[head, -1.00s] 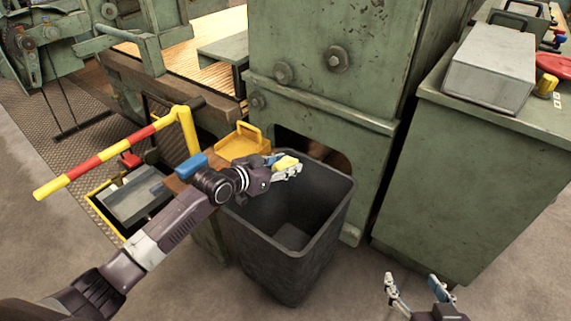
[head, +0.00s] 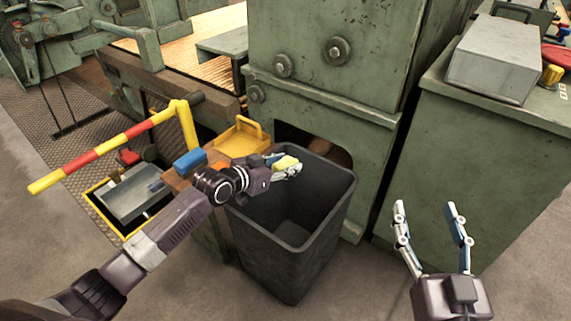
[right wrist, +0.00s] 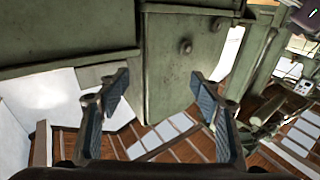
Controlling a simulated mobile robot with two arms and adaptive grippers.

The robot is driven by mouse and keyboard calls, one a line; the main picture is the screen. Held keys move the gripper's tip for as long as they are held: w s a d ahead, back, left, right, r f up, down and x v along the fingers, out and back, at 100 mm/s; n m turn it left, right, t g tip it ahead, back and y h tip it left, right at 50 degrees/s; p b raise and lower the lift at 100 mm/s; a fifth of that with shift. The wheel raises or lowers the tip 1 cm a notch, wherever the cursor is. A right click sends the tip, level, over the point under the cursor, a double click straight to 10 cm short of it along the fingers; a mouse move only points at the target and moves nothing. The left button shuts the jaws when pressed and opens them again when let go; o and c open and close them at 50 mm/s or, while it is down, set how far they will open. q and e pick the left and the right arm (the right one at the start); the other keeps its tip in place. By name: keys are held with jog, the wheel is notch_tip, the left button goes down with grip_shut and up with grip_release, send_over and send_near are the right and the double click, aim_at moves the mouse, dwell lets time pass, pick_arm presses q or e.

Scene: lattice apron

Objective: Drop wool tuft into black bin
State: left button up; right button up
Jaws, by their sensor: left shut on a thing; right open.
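The black bin (head: 290,262) stands on the floor against the green machine, its open top facing up and its inside looking empty. My left gripper (head: 288,168) is above the far left part of the bin's opening. It is shut on a small pale yellow tuft (head: 286,162), which I take to be the wool tuft. My right gripper (head: 430,225) is open and empty, to the right of the bin and in front of the green cabinet. Its two spread fingers also show in the right wrist view (right wrist: 160,100), with nothing between them.
The green machine (head: 320,85) rises behind the bin. A green cabinet (head: 490,160) with a grey metal box (head: 492,60) on top stands at right. A red and yellow bar (head: 105,148) and a yellow tray (head: 240,142) are at left. Bare floor lies in front.

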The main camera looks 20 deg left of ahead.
pick_arm(q)
jog(key=shift+f+b, duration=0.9)
pick_arm(e)
jog(key=s+r+t+y, duration=0.1)
jog(key=s+r+t, duration=0.1)
jog(key=r, duration=0.3)
jog(key=s+r+t, duration=0.1)
jog(key=r+t, duration=0.2)
jog(key=r, duration=0.2)
jog(key=shift+s+a+r+t+y, duration=0.15)
jog(key=shift+s+t+y, duration=0.15)
jog(key=shift+s+y, duration=0.1)
pick_arm(q)
jog(key=o, duration=1)
jog(key=shift+c, duration=0.2)
jog(key=v, duration=1.2)
jog(key=shift+f, duration=0.15)
